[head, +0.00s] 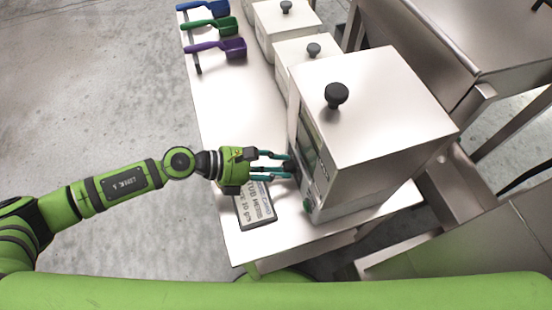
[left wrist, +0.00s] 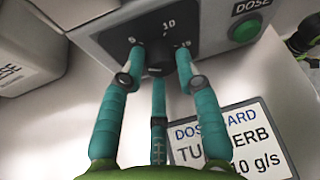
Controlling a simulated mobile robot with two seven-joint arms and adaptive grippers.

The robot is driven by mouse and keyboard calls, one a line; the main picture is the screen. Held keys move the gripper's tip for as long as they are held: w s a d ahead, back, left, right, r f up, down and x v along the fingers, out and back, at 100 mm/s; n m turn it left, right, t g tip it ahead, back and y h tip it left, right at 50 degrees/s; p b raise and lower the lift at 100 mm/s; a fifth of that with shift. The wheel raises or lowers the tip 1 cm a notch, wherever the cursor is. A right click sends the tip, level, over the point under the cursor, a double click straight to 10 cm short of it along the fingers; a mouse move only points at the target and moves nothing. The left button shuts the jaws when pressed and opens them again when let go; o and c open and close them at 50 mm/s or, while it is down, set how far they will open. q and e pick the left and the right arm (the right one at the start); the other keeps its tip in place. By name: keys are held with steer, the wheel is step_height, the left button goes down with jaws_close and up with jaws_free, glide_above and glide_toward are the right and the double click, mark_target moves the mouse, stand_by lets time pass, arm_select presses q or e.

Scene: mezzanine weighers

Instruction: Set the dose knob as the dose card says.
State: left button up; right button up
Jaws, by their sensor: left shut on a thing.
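The dose knob (left wrist: 160,58) is a dark knob on the front of the large pale weigher (head: 370,105). Scale marks 5, 10 and 15 are printed around it. My left gripper (head: 287,165) is shut on the knob, its teal fingers around it, as also seen in the left wrist view (left wrist: 158,66). The fingers cover much of the knob, and I cannot tell where its pointer stands. My right gripper is not in view.
A green button (left wrist: 245,31) sits right of the knob under a DOSE label. Smaller weighers (head: 292,50) stand behind the large one. Blue, green and purple (head: 232,48) scoops lie at the table's far left. The table's left strip (head: 225,105) is clear.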

arm_select(q)
steer(key=m+t+p, duration=0.1)
steer(key=p, duration=0.1)
steer(key=s+m+t+y+p, duration=0.1)
steer(key=m+p, duration=0.1)
steer(key=p, duration=0.1)
steer(key=shift+d+r+m+t+p, duration=0.1)
steer(key=shift+d+m+t+p, duration=0.05)
steer(key=shift+m+t+p, duration=0.15)
steer(key=shift+s+f+m+t+p, duration=0.15)
steer(key=shift+f+m+t+p, duration=0.05)
steer(key=shift+m+t+p, duration=0.65)
steer(key=shift+f+m+t, duration=0.15)
steer(key=shift+m+t, duration=0.1)
steer(key=shift+m, duration=0.4)
steer(key=shift+s+f+m+t, duration=0.15)
steer(key=shift+m+t, duration=0.25)
steer(key=shift+m, duration=0.2)
steer(key=shift+f+m+t+b, duration=0.15)
steer(key=shift+m+t+b, duration=0.75)
steer(key=shift+m+b, duration=0.4)
steer(key=o, duration=1.1)
steer(key=shift+d, duration=0.1)
